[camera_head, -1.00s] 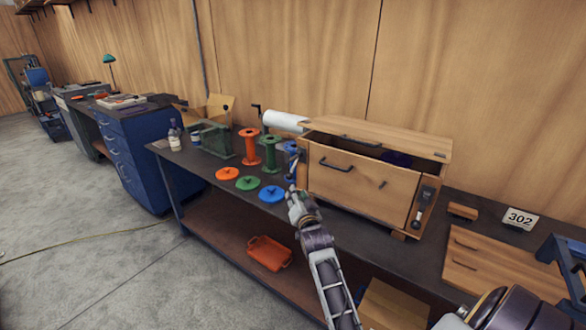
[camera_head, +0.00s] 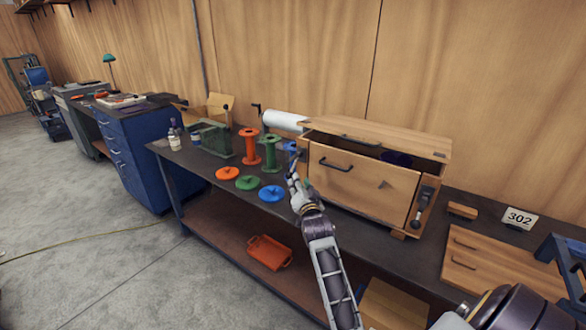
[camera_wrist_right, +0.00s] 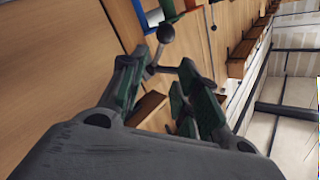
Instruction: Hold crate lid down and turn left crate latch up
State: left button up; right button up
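A wooden crate (camera_head: 345,195) stands on the dark workbench. Its lid (camera_head: 410,139) sits slightly raised, with a dark gap beneath its front edge. The right crate latch (camera_head: 421,205) shows on the front right corner, its lever hanging down. My right gripper (camera_head: 292,172) is by the crate's front left corner and covers much of the left latch. In the right wrist view, my right gripper (camera_wrist_right: 166,88) has its fingers apart. A dark round knob on a stem, apparently the left latch (camera_wrist_right: 166,34), is near the fingertips; contact is unclear. My left gripper is not in view.
Orange (camera_head: 250,145) and green (camera_head: 270,153) spools stand left of the crate. Coloured discs lie near the bench's front edge.

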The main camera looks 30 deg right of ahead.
aim_at(293, 168)
jog(key=shift+p+x, duration=0.45)
jog(key=shift+x, duration=5.5)
grip_shut()
